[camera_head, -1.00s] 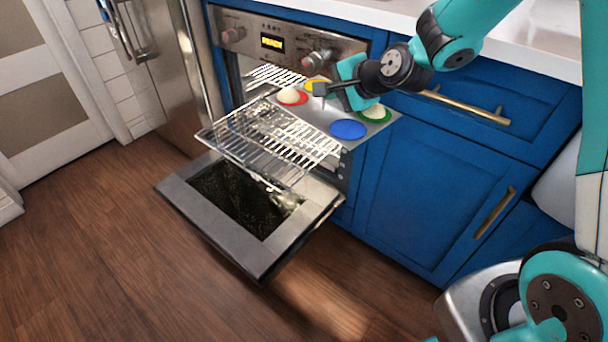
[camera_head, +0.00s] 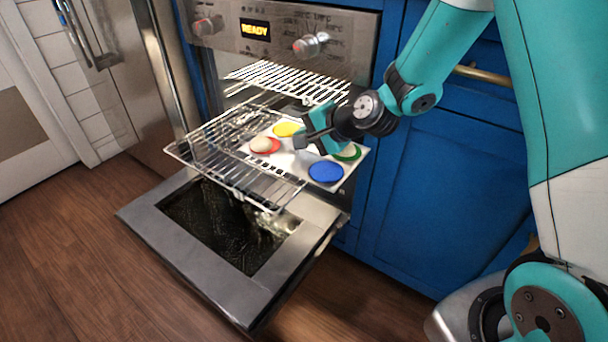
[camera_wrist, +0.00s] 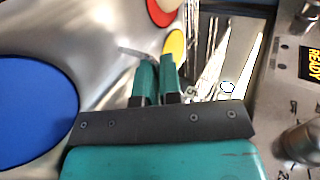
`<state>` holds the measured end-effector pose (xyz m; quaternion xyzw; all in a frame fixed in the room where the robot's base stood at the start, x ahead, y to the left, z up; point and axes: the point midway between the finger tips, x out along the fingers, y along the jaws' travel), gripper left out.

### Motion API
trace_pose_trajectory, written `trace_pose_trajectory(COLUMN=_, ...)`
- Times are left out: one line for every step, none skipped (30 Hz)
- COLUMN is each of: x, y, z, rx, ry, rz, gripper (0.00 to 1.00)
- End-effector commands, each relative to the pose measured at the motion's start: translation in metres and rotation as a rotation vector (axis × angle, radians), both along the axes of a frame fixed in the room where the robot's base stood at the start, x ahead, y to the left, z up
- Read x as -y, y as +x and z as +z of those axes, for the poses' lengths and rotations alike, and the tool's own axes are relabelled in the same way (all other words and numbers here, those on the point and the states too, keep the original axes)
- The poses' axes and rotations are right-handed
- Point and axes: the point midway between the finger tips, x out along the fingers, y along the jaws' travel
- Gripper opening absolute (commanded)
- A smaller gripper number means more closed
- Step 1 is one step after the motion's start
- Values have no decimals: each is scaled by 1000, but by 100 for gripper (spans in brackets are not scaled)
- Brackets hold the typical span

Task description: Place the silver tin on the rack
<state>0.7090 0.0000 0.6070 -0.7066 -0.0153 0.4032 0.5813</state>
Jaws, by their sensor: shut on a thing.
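The silver tin (camera_head: 292,166) is a flat tray with red, yellow, blue and green discs. Pale mounds sit on the red and green discs. My gripper (camera_head: 303,143) is shut on the tin near its far right edge. The pulled-out wire rack (camera_head: 205,160) extends from the oven above the open door. The tin's left part overlaps the rack's right side; its right part sticks out past it. I cannot tell if they touch. In the wrist view, the gripper fingers (camera_wrist: 155,72) are close together at the edge of the shiny tin (camera_wrist: 105,40).
A second wire rack (camera_head: 290,82) sits higher in the oven. The oven door (camera_head: 165,240) hangs open below. The control panel (camera_head: 330,35) with knobs is above. Blue cabinets (camera_head: 420,190) stand close on the right. The rack's left part is bare.

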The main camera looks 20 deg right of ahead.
Motion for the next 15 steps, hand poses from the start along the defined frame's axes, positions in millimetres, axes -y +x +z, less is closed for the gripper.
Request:
trace_pose_trajectory(x=0, y=0, z=-18, rx=-3, ry=2, rz=-1, gripper=0)
trace_pose_trajectory(x=0, y=0, z=-24, rx=-1, ry=2, rz=0, gripper=0)
trace_pose_trajectory(x=0, y=0, z=-30, rx=0, ry=1, rz=-1, gripper=0)
trace_pose_trajectory(x=0, y=0, z=-33, rx=1, ry=1, rz=-1, gripper=0)
trace_pose_trajectory(x=0, y=0, z=-36, rx=1, ry=1, rz=-1, gripper=0)
trace_pose_trajectory(x=0, y=1, z=-39, rx=1, ry=0, rz=-1, gripper=0)
trace_pose_trajectory(x=0, y=1, z=-40, rx=1, ry=0, rz=-1, gripper=0)
trace_pose_trajectory(x=0, y=1, z=-42, rx=2, ry=1, rz=-1, gripper=0)
trace_pose_trajectory(x=0, y=1, z=-44, rx=2, ry=1, rz=0, gripper=0)
trace_pose_trajectory(x=0, y=1, z=-46, rx=2, ry=1, rz=-1, gripper=0)
trace_pose_trajectory(x=0, y=1, z=-49, rx=2, ry=1, rz=-1, gripper=0)
trace_pose_trajectory(x=0, y=1, z=-54, rx=2, ry=1, rz=-1, gripper=0)
trace_pose_trajectory(x=0, y=0, z=-59, rx=1, ry=1, rz=-1, gripper=0)
trace_pose_trajectory(x=0, y=0, z=-65, rx=0, ry=2, rz=-1, gripper=0)
trace_pose_trajectory(x=0, y=0, z=-72, rx=-1, ry=1, rz=-1, gripper=0)
